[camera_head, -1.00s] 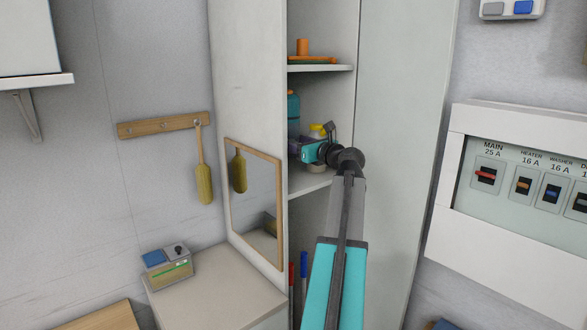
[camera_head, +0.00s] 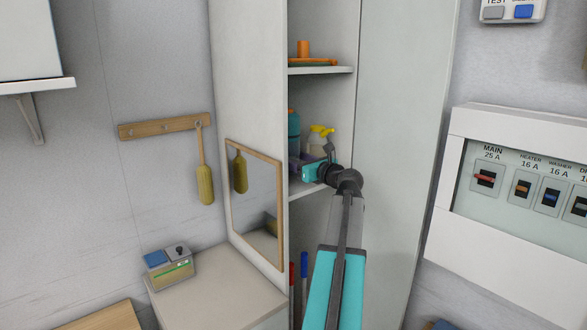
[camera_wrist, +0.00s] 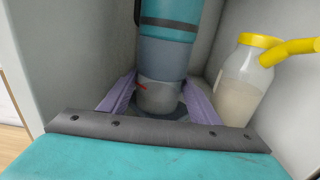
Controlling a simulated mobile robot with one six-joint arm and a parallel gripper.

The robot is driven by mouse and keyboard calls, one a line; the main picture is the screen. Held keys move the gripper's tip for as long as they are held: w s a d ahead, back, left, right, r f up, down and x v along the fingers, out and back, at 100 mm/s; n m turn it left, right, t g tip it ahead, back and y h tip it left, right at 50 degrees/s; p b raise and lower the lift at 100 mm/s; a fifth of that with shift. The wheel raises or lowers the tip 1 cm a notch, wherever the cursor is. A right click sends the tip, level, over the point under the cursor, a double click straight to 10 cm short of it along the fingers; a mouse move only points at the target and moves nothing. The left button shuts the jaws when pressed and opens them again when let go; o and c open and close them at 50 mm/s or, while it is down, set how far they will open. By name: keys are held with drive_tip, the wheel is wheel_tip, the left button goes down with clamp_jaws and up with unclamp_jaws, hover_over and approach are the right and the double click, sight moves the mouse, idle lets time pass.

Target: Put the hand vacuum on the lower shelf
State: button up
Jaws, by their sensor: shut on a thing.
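The hand vacuum (camera_head: 293,126) is a teal and grey upright cylinder with some orange at its top, inside the tall cabinet. It also shows in the wrist view (camera_wrist: 165,55), with its grey lower part between purple fingers. My gripper (camera_head: 297,168) is shut on this lower part, and the wrist view shows its fingers (camera_wrist: 160,84) on either side. The vacuum is over the lower shelf (camera_head: 308,190), at its left side. Its bottom end is close to the shelf surface; I cannot tell whether it touches.
A bottle with a yellow pump top (camera_head: 320,136) stands on the lower shelf, just right of the vacuum. The upper shelf (camera_head: 322,70) holds orange items. Cabinet walls enclose both sides. A mirror (camera_head: 254,205) hangs on the cabinet's outer left side.

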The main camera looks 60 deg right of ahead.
drive_tip(key=shift+f+p, duration=0.35)
drive_tip(key=shift+f, duration=1.1)
drive_tip(key=o, duration=1.3)
drive_tip(key=shift+f, duration=0.1)
drive_tip(key=shift+c, duration=0.2)
drive_tip(key=b+v, duration=0.3)
drive_tip(key=v, duration=0.9)
